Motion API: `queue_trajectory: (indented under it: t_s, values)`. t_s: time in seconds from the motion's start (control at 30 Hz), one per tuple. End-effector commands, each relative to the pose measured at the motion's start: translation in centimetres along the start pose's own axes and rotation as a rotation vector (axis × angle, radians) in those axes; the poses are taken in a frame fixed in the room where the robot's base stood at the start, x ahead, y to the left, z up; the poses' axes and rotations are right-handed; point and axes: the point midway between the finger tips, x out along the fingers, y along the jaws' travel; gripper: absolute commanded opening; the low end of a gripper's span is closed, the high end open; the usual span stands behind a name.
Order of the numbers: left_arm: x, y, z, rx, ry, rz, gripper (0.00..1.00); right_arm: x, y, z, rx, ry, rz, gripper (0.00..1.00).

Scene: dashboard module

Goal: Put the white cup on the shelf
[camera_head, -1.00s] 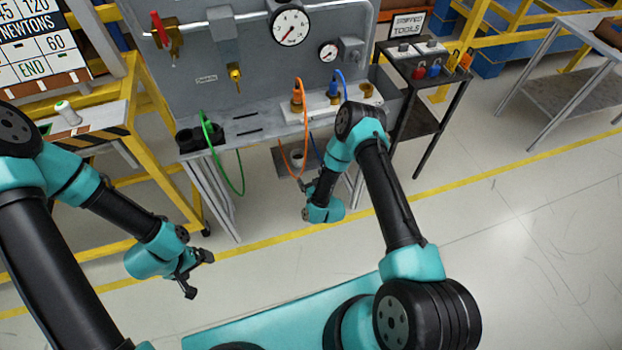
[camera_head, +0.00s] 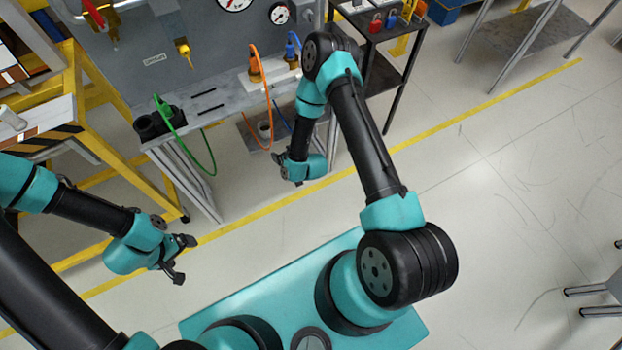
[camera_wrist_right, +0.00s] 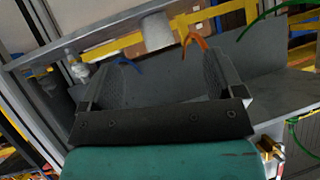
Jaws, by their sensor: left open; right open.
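No object in view is plainly a white cup. A small white cylinder (camera_head: 10,118) stands on the yellow cart at the far left; I cannot tell whether it is a cup. A pale cylinder (camera_wrist_right: 157,31) shows beyond my right fingers in the right wrist view, its kind unclear. A grey lower shelf (camera_head: 247,134) sits under the workbench. My left gripper (camera_head: 181,259) is open and empty above the floor, right of the cart. My right gripper (camera_head: 281,163) is in front of the bench, low down. In the right wrist view its fingers (camera_wrist_right: 162,82) are apart with nothing between them.
The grey workbench (camera_head: 215,112) carries a black holder (camera_head: 158,122), and green (camera_head: 198,160) and orange (camera_head: 268,100) cables hang from it near my right gripper. A dark side table (camera_head: 372,30) with padlocks stands behind my right arm. The floor at right is mostly clear.

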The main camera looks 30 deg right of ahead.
Motion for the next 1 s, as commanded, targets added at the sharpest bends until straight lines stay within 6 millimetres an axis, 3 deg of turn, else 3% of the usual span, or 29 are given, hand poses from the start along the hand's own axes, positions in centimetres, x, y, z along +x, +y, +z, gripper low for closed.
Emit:
queue_trajectory:
  t_s: [0.17,0.4,0.53,0.7,1.0]
  values:
    - [0.0,0.0,0.0,0.0,0.0,0.0,0.9,-6.0,-0.9,0.6,0.107,-0.306,-0.028,0.87]
    - [0.0,0.0,0.0,0.0,0.0,0.0,0.9,-16.8,-2.8,1.9,0.261,-0.714,-0.029,0.87]
    - [0.0,0.0,0.0,0.0,0.0,0.0,0.9,-21.4,-3.7,2.4,0.319,-0.864,-0.021,0.87]
    - [0.0,0.0,0.0,0.0,0.0,0.0,0.9,-23.4,-4.1,2.6,0.344,-0.931,-0.017,0.87]
    - [0.0,0.0,0.0,0.0,0.0,0.0,0.9,-23.4,-4.1,2.6,0.343,-0.929,-0.017,0.87]
